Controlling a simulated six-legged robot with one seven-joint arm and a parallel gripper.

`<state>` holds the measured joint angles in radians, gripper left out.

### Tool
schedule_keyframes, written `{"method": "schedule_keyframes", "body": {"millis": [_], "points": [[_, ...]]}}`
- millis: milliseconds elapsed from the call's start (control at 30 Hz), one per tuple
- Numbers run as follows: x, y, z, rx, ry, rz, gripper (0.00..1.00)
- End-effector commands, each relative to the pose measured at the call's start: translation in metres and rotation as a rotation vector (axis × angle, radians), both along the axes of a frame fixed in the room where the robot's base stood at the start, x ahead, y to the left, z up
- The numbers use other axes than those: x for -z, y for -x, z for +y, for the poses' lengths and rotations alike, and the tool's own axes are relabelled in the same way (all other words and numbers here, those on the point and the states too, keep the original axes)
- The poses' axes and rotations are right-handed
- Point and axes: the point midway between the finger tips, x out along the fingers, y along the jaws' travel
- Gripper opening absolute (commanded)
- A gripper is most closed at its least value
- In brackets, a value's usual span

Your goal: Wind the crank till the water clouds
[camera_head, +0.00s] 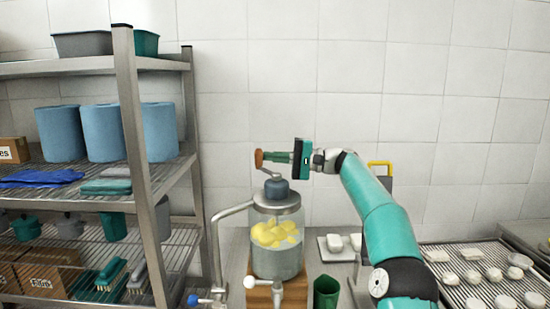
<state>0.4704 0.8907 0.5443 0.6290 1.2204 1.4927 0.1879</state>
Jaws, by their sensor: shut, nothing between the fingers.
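A clear-walled peeler drum (276,262) stands in the centre with yellow potatoes (274,232) inside. The lower part of the drum looks greyish; how cloudy any water is, I cannot tell. A dark hub (277,188) sits on its metal lid. A thin crank arm rises from the hub to the left, to a brown crank knob (259,158). My gripper (270,157) comes in from the right above the lid, with its fingers pointing left. It is shut and empty, its tips right by the knob. Whether they touch it, I cannot tell.
A metal pipe (216,245) with a blue-handled tap (194,299) stands at the drum's left. A loaded shelf rack (131,120) fills the left. A rack of pale pieces (470,260) lies right. Tiled wall stands behind.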

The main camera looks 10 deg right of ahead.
Motion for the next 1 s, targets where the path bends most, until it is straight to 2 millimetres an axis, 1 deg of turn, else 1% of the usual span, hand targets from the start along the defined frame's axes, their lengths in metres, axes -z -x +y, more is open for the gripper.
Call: {"method": "schedule_keyframes", "body": {"millis": [467,1000], "points": [[0.0,0.0,0.009,-0.001,-0.001,0.001,0.0],[0.0,0.007,0.042,-0.001,0.0,0.001,0.0]]}}
